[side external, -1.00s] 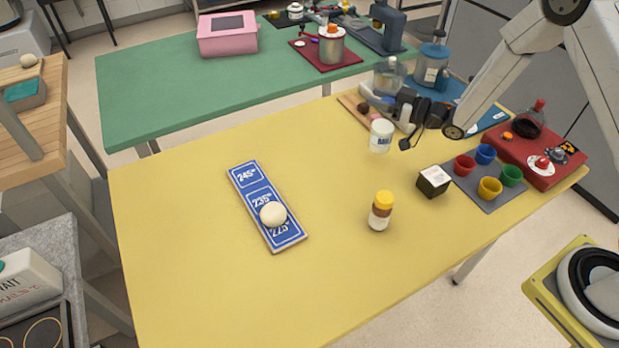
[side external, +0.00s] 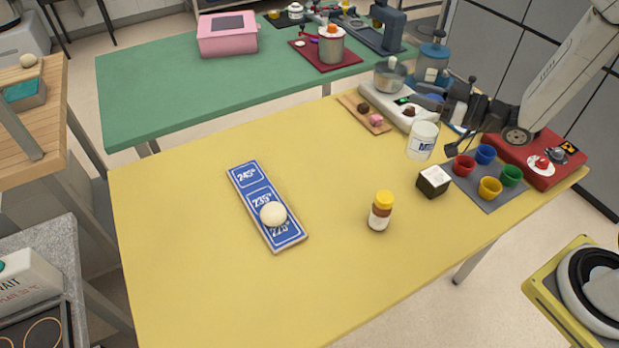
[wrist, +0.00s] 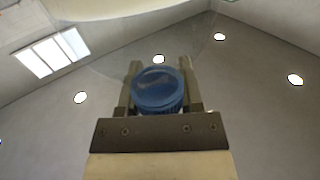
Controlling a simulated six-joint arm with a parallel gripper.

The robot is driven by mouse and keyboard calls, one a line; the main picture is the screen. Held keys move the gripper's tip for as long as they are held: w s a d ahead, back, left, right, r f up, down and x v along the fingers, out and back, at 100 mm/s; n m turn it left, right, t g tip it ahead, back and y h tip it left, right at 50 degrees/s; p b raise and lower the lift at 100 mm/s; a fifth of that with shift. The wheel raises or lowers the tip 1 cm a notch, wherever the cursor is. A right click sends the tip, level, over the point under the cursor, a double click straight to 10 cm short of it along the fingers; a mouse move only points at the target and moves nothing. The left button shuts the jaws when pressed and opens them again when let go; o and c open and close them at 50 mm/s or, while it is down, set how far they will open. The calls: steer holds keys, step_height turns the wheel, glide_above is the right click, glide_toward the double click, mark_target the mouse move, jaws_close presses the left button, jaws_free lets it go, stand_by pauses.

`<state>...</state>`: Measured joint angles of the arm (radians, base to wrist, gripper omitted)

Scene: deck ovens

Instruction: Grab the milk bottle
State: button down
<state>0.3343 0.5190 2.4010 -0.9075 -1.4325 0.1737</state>
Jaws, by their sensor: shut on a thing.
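In the wrist view, my gripper (wrist: 159,75) has a finger on each side of a blue cap (wrist: 157,90). The bottle's body is hidden below the cap there.
A black-and-white box (side external: 433,181) and a yellow-capped jar (side external: 380,211) stand nearby. Coloured cups sit on a grey mat (side external: 480,204), beside a red board (side external: 535,168). A scale (side external: 400,108) stands behind. The table's (side external: 200,300) left and front are mostly clear.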

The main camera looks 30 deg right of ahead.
steer(key=shift+s+r, duration=0.2)
steer(key=shift+s, duration=0.2)
stand_by(0.4)
